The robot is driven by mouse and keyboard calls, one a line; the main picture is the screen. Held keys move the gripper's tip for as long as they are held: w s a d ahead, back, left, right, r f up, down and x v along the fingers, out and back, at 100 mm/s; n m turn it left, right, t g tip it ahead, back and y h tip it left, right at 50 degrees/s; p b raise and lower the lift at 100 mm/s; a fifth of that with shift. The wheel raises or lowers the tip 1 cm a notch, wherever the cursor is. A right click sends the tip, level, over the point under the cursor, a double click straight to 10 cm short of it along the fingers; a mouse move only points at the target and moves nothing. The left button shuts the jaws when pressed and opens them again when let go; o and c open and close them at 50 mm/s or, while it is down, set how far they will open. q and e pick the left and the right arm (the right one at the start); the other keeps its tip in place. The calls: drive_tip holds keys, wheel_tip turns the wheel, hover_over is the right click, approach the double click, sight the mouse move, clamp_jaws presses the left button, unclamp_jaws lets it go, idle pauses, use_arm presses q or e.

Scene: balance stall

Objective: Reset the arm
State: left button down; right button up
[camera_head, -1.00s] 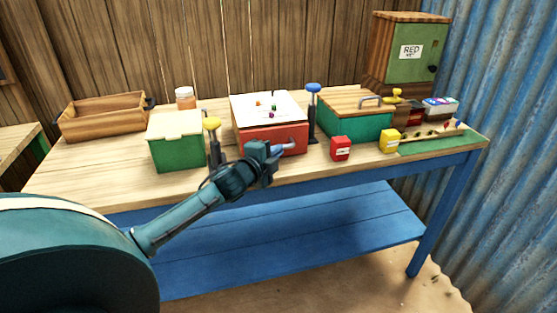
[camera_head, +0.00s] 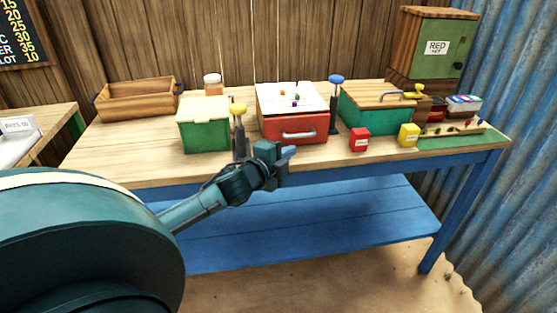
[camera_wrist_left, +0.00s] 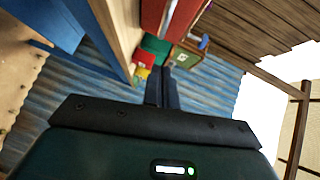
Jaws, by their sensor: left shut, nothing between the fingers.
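My left arm comes in from the left in the head view. My left gripper (camera_head: 284,155) is shut and empty. It shows in front of the red box (camera_head: 290,128), over the table's front edge, apart from the box's handle (camera_head: 298,135) as far as I can tell. In the left wrist view the two dark fingers (camera_wrist_left: 161,92) lie together with nothing between them. My right gripper is in neither view.
The wooden table (camera_head: 130,170) bears a small green box (camera_head: 203,135), a large green box (camera_head: 375,117), a wooden tray (camera_head: 135,102), a red block (camera_head: 359,140) and a yellow block (camera_head: 408,135). A cabinet (camera_head: 435,50) stands behind. The blue lower shelf (camera_head: 320,220) is bare.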

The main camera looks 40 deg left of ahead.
use_arm(q)
drive_tip(key=shift+s+d+r, duration=0.15)
drive_tip(key=shift+s+r, duration=0.05)
drive_tip(key=shift+s, duration=0.8)
drive_tip(key=shift+s+d+r, duration=0.1)
drive_tip(key=shift+s+r, duration=0.1)
drive_tip(key=shift+s, duration=0.8)
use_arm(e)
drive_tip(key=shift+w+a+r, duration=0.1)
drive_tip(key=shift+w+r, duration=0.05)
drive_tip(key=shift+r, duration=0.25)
use_arm(q)
drive_tip(key=s+d+f+n+g+h+p, duration=0.2)
drive_tip(key=s+d+f+n, duration=0.4)
drive_tip(key=s+d, duration=0.3)
drive_tip(key=s+d+f+n+g+h+p, duration=0.2)
drive_tip(key=s+d+f+n, duration=0.4)
drive_tip(key=d, duration=0.9)
drive_tip(key=s+f+g+p, duration=0.1)
drive_tip(key=s+f+p, duration=0.1)
drive_tip(key=s+f, duration=0.1)
drive_tip(key=shift+s+g+h+p, duration=0.3)
drive_tip(key=shift+s, duration=0.1)
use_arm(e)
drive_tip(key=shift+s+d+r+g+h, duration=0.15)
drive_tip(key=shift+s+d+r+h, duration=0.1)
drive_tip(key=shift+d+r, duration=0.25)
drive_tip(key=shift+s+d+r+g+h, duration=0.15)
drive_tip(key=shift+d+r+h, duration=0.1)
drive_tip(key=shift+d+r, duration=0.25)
